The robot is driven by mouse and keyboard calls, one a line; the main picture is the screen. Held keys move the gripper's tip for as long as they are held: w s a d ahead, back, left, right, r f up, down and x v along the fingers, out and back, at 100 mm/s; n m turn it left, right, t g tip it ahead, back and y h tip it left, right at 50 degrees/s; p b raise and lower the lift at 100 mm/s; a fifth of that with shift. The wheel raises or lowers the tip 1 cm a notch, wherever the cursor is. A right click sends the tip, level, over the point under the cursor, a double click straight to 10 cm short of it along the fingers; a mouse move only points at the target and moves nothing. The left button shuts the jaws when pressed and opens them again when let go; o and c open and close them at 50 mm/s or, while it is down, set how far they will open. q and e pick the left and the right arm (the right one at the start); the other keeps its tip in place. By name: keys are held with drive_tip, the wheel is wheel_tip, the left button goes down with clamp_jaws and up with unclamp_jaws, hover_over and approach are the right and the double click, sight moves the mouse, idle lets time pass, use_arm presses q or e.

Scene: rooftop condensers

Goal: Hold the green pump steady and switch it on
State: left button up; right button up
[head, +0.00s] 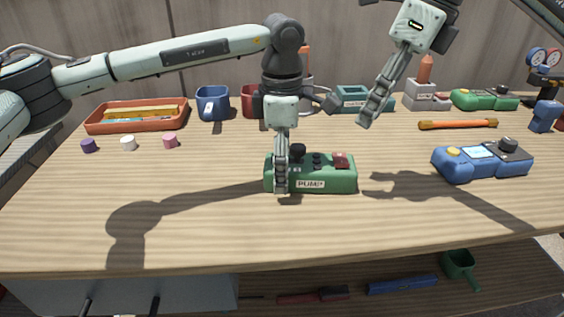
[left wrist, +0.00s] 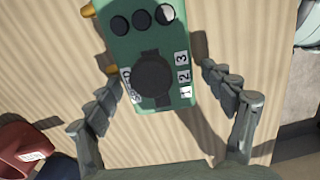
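The green pump (head: 335,181), labelled PUMP, sits on the wooden table. It has a black knob, small black buttons and a red switch (head: 340,160) at its right end. My left gripper (head: 281,178) reaches down at the pump's left end. In the left wrist view its fingers (left wrist: 163,76) are spread either side of the pump (left wrist: 142,45), around the knob (left wrist: 153,75) marked 1, 2, 3. A gap shows on the right side; contact on the left is unclear. The red switch is outside that view. My right gripper (head: 374,105) hangs above the table, right of the pump, apparently empty.
A blue device (head: 468,168) with a dark knob stands at right. An orange-handled tool (head: 458,124) lies behind it. An orange tray (head: 135,117), a blue mug (head: 213,104) and a red mug (head: 249,101) stand at the back. Bare tabletop lies in front of the pump.

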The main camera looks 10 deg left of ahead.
use_arm(q)
drive_tip(key=c, duration=1.6)
use_arm(e)
drive_tip(key=shift+c, duration=0.2)
drive_tip(key=shift+d+m, duration=0.1)
drive_tip(key=shift+m, duration=0.3)
drive_tip(key=c, duration=0.5)
drive_tip(key=shift+w+d+m, duration=0.1)
drive_tip(key=shift+m, duration=0.6)
drive_tip(key=shift+c, duration=1.1)
drive_tip(key=m, duration=0.3)
drive_tip(key=m+y, duration=0.1)
drive_tip(key=shift+w+d+r+m+g, duration=0.2)
drive_tip(key=shift+w+d+m+g, duration=0.1)
drive_tip(key=shift+d+m, duration=0.1)
clamp_jaws()
drive_tip(key=d+m+y, duration=0.1)
drive_tip(key=m, duration=0.7)
drive_tip(key=w+d+r+m+g+y, duration=0.1)
drive_tip(key=m, duration=0.6)
drive_tip(key=w+d+r+m+y, duration=0.1)
drive_tip(key=m+y, duration=0.1)
drive_tip(key=m, duration=0.6)
drive_tip(key=shift+w+d+r+m+g, duration=0.1)
drive_tip(key=shift+d+m+g, duration=0.2)
drive_tip(key=shift+d+g, duration=0.1)
